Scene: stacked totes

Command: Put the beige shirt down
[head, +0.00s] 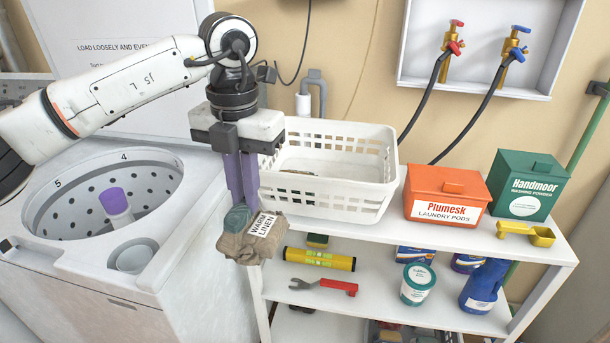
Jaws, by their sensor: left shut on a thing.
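The beige shirt (249,243) is a crumpled, brownish bundle with a white "WARM LINEN" label. My left gripper (240,212), with purple fingers pointing down, is shut on it. The shirt hangs in front of the shelf's left front corner, near the washer's right edge. A white perforated basket (330,203) stands on the top shelf, just right of and behind the gripper. Something small and brownish lies inside the basket, mostly hidden by its front wall. My right gripper is not in view.
An open top-loading washer (62,248) with a purple-capped agitator is at left. On the white shelf unit (440,236) stand an orange pods box (447,196), a green powder box (526,184) and a yellow scoop (527,234). Lower down are a wrench (324,285), a yellow level (319,259) and tubs.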

